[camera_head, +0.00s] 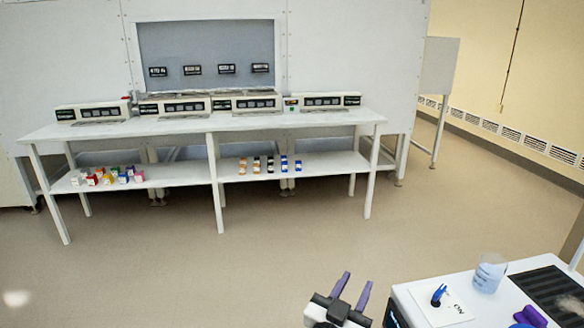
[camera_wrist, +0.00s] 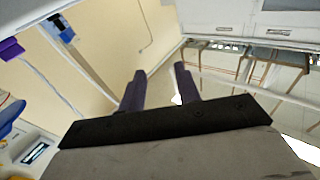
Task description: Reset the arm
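My gripper (camera_head: 351,290) shows at the bottom middle of the head view, with two purple fingers pointing up and to the right. The fingers are apart with nothing between them. In the wrist view my gripper (camera_wrist: 160,88) is also open and empty, with the room behind it tilted. It is left of the white bench top (camera_head: 408,303) and touches nothing that I can see. Most of my arm is outside the head view.
A white table (camera_head: 165,127) with instruments and a lower shelf (camera_head: 185,173) of small boxes stands ahead. At lower right are a beaker (camera_head: 489,273), a blue item (camera_head: 438,294) on a white card, and a purple object (camera_head: 530,317). The floor (camera_head: 230,265) between is clear.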

